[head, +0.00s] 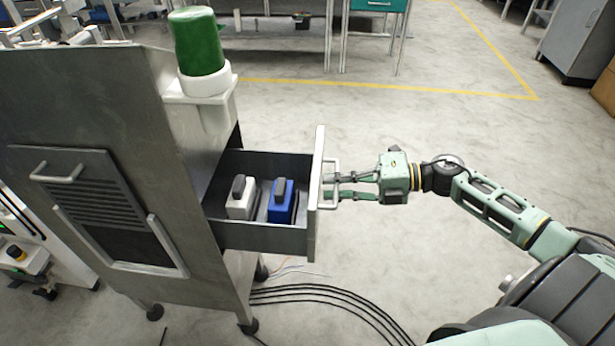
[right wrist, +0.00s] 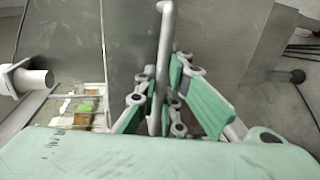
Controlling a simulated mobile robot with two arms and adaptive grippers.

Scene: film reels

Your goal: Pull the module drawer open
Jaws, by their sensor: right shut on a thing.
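The module drawer (head: 262,238) sticks out from the right side of the grey metal cabinet (head: 95,110) and stands open. A white module (head: 241,204) and a blue module (head: 281,206) stand inside it, each with a dark grip on top. My right gripper (head: 332,188) is at the drawer's front, its fingers shut on the drawer handle (head: 333,165). In the right wrist view the handle (right wrist: 164,60) runs upright between the green finger pads. My left gripper is in neither view.
A green cylinder (head: 198,42) sits in a white holder on the cabinet's side above the drawer. Black cables (head: 340,296) lie on the floor below. The floor right of the drawer is clear around my right arm. A metal workbench (head: 270,35) stands behind.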

